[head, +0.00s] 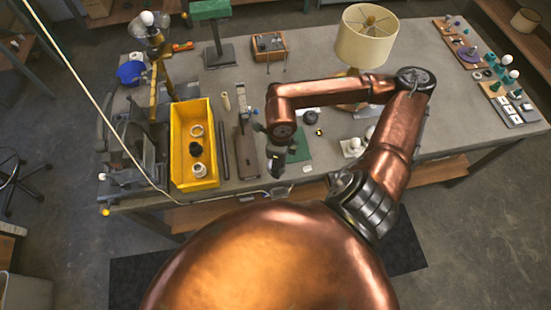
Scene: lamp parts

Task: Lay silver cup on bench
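My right gripper (277,160) hangs from the copper arm that comes in from the right. It points down over the front part of the bench (345,205), beside a dark green mat (299,148). Its fingers are small and dark here, and I cannot tell whether they are apart or closed on something. I cannot make out a silver cup for certain; one may be hidden in or behind the gripper. The grey bench top (235,90) lies under the arm. My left gripper is not in view.
A yellow bin (178,140) with several small parts stands to the left of the gripper. A lamp with a cream shade (366,38) stands behind the arm. A wooden box (269,46) is at the back. Boards with small parts (505,100) lie at the right end.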

